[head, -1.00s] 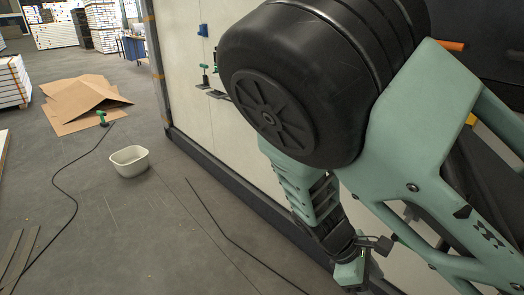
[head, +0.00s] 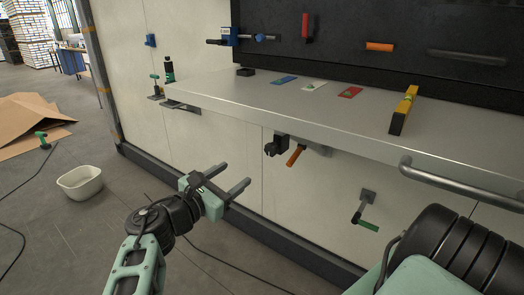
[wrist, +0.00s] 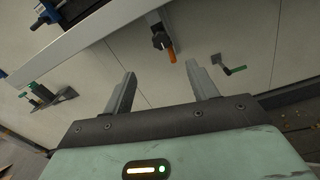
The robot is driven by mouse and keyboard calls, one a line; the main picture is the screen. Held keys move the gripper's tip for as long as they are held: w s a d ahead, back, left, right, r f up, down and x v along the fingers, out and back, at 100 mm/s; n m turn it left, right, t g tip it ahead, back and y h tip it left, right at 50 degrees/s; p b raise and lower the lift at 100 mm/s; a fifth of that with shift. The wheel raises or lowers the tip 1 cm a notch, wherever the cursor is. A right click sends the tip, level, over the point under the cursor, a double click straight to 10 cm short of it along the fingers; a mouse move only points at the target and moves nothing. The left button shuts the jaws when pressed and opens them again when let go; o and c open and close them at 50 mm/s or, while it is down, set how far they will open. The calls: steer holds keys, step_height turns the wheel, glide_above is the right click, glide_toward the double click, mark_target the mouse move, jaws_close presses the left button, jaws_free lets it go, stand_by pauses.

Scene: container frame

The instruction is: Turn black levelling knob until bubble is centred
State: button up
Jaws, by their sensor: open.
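A black knob (head: 276,146) sits under the front edge of the grey shelf (head: 225,97), with an orange handle (head: 296,155) beside it. In the wrist view the black knob (wrist: 159,41) shows ahead of and between my fingers. A yellow spirit level (head: 403,110) lies on the shelf towards the right; its bubble is too small to read. My gripper (head: 236,174) is open and empty, lower left of the knob and apart from it. In the wrist view my open fingers (wrist: 160,69) hold nothing.
A green-handled crank (head: 366,216) juts from the wall at lower right, below a grey rail (head: 455,185). A blue clamp (head: 228,37) and small coloured plates (head: 314,86) are at the shelf. A white tub (head: 80,183) stands on the floor, left. Floor around my gripper is mostly clear.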

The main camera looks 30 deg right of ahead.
mark_target(269, 150)
steer(key=p+x, duration=0.3)
steer(key=x, duration=1.2)
steer(key=shift+w+d, duration=0.1)
steer(key=shift+d, duration=0.2)
steer(key=shift+f, duration=0.1)
steer(key=c, duration=1)
